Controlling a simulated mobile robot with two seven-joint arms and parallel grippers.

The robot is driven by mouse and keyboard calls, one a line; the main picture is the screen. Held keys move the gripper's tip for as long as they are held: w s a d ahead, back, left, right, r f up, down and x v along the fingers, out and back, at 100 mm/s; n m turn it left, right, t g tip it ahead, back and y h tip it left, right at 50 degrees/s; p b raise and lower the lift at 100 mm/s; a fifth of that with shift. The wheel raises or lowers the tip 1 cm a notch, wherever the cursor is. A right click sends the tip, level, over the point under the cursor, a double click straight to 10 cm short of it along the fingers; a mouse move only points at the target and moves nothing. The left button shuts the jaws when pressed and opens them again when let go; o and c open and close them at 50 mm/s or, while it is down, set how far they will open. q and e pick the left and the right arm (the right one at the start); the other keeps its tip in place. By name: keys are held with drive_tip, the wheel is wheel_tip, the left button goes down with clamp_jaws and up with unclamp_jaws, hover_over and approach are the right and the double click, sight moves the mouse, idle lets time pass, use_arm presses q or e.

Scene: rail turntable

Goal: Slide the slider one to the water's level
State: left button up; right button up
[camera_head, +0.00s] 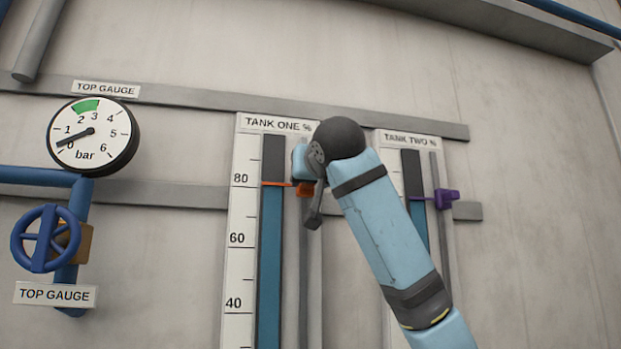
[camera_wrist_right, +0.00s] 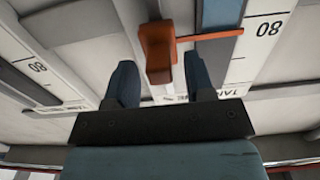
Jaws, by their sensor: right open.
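The orange slider one (camera_head: 305,189) sits on its rail beside the tank one tube (camera_head: 270,240). My left gripper is not in view.
The tank two tube (camera_head: 412,170) with a purple slider (camera_head: 446,198) stands to the right, partly behind my arm. A round pressure gauge (camera_head: 94,136) and a blue valve wheel (camera_head: 42,239) are on the wall at left. Horizontal grey rails run across the wall.

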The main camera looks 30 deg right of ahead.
drive_tip(key=b+v, duration=0.4)
drive_tip(key=v, duration=0.9)
drive_tip(key=shift+s+b, duration=0.25)
drive_tip(key=shift+b, duration=0.15)
